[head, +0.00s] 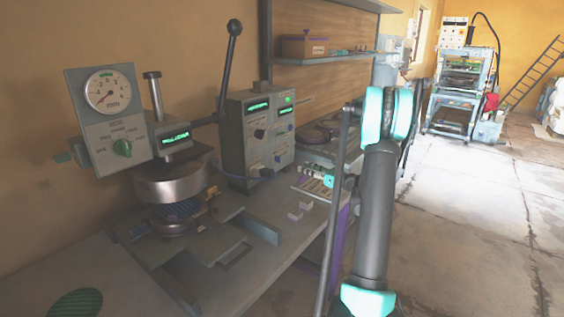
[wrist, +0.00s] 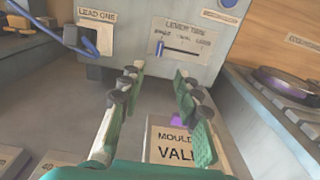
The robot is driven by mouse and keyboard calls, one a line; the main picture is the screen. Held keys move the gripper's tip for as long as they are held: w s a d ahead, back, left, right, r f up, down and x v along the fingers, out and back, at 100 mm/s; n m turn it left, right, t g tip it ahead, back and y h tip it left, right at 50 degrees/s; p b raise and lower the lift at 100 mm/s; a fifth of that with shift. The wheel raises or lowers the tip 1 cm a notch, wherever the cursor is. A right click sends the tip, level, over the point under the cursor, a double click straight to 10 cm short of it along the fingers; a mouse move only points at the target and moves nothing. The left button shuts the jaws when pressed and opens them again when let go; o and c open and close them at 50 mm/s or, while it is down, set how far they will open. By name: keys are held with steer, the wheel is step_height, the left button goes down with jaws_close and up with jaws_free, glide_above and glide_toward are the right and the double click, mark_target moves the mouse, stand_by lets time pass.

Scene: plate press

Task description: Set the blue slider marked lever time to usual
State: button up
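The blue slider (wrist: 161,48) stands upright at the left end of its horizontal slot, on a pale plate marked lever time (wrist: 188,45) in the wrist view. Several small labels sit above the slot; they are too blurred to read surely, and the handle is under the leftmost. The plate is on the front of a grey control box (head: 233,140) in the head view. My gripper (wrist: 160,85) is open and empty, its two fingers apart below and in front of the plate, not touching the slider. In the head view my gripper (head: 318,180) is small and partly hidden by my arm.
A blue cable and a socket marked lead one (wrist: 96,38) are left of the plate. A card marked mould (wrist: 185,146) lies below the fingers. The press (head: 170,182) with its dial (head: 110,90) and long lever (head: 229,60) stands left of the box.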

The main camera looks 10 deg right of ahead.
mark_target(278, 159)
steer(key=x, duration=1.3)
steer(key=shift+w+a+f, duration=0.1)
steer(key=shift+c, duration=0.6)
jaws_close()
